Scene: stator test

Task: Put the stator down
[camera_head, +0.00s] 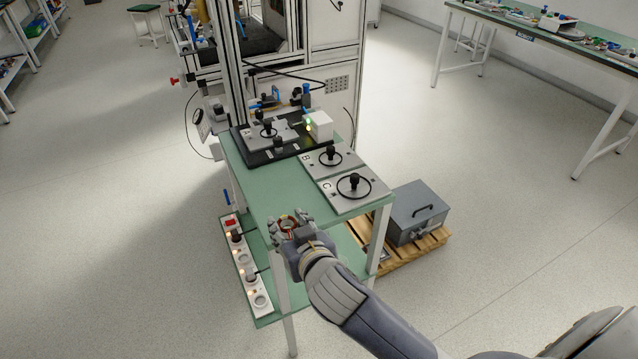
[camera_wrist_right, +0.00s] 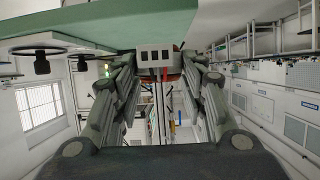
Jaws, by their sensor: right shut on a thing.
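The stator (camera_head: 288,224) is a small ring with copper-coloured windings. It is between the fingers of my right gripper (camera_head: 290,221), which is shut on it. In the head view the gripper is over the near left part of the green table top (camera_head: 265,200); I cannot tell whether the stator touches the table. In the right wrist view the two fingers of the right gripper (camera_wrist_right: 160,78) reach forward on both sides, and a grey block with dark square openings (camera_wrist_right: 155,57) shows between their tips. The green table edge (camera_wrist_right: 120,22) is close there. My left gripper is not in view.
Grey plates with black-knobbed rings (camera_head: 354,186) (camera_head: 330,157) fill the table's right side. A black fixture (camera_head: 262,153) and a white box (camera_head: 319,125) stand at the back. A panel with sockets (camera_head: 245,262) lies on the lower shelf. A grey case (camera_head: 415,212) sits on a pallet.

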